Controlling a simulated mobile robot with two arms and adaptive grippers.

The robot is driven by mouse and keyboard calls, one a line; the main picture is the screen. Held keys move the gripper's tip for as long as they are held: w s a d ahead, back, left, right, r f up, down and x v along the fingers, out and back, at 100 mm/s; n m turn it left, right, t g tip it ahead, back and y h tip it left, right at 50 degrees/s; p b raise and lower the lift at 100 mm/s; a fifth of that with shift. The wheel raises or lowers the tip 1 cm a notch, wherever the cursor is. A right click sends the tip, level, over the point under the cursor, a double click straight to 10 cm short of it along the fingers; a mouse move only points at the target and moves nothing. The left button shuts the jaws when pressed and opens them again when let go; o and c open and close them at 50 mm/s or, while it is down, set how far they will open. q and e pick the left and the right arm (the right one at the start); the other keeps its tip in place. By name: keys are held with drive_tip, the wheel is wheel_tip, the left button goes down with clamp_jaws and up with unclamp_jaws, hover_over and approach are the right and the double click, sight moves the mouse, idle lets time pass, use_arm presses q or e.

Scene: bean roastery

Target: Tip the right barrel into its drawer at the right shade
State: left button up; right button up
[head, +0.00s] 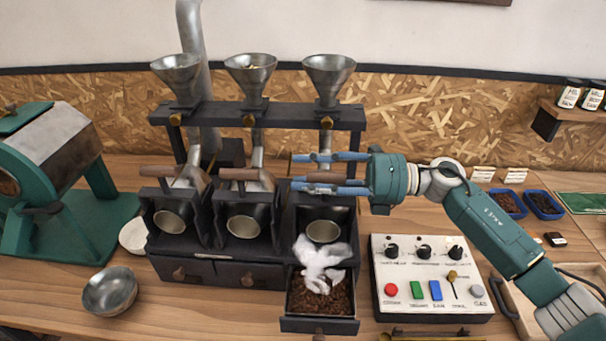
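The right barrel (323,231) sits in the dark roaster frame under the right funnel, its round mouth facing the front. Its wooden handle (326,177) shows between the fingers of my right gripper (298,171), close to the lower finger. The fingers are spread and I see no grip on the handle. The right drawer (319,325) is pulled out below the barrel and holds brown beans (318,298). White smoke (319,263) hangs between the barrel mouth and the drawer. My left gripper is not in view.
The middle barrel (243,227) and left barrel (169,222) stand beside it above shut drawers. A control panel (433,275) with knobs and buttons is at the right. A metal bowl (110,291) is at the left. Two blue trays (543,205) of dark beans lie at the far right.

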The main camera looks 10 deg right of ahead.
drive_tip(key=v, duration=1.1)
drive_tip(key=shift+d, duration=0.15)
drive_tip(key=shift+s+f, duration=0.1)
